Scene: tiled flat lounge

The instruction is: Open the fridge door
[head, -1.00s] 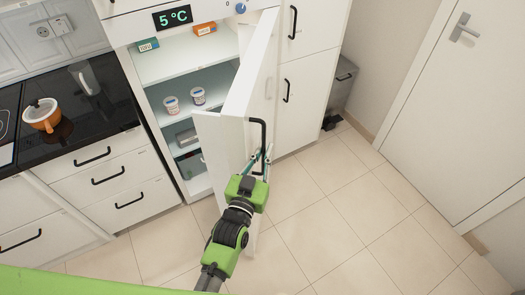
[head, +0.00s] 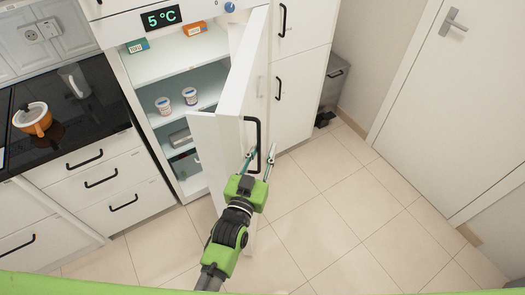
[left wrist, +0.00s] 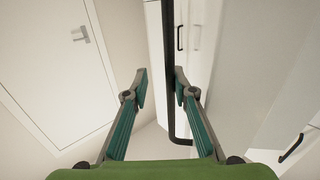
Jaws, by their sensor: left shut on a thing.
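The white fridge door (head: 231,150) stands open, swung out to the right of the lit fridge interior (head: 165,70). Its black vertical bar handle (head: 258,130) is on the door's outer face near the free edge. My left gripper (head: 260,160) is at the lower part of this handle and shut on it. In the left wrist view, the dark handle bar (left wrist: 169,60) runs between the two teal fingers of the gripper (left wrist: 160,88), close to the right fingertip. My right gripper is not in view.
Fridge shelves hold two white cups (head: 177,101) and small boxes (head: 193,29). A counter with a black hob (head: 60,110) and an orange pot (head: 33,119) is at left. A grey bin (head: 334,78) stands beyond the cabinets. Tiled floor (head: 330,200) at right is clear.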

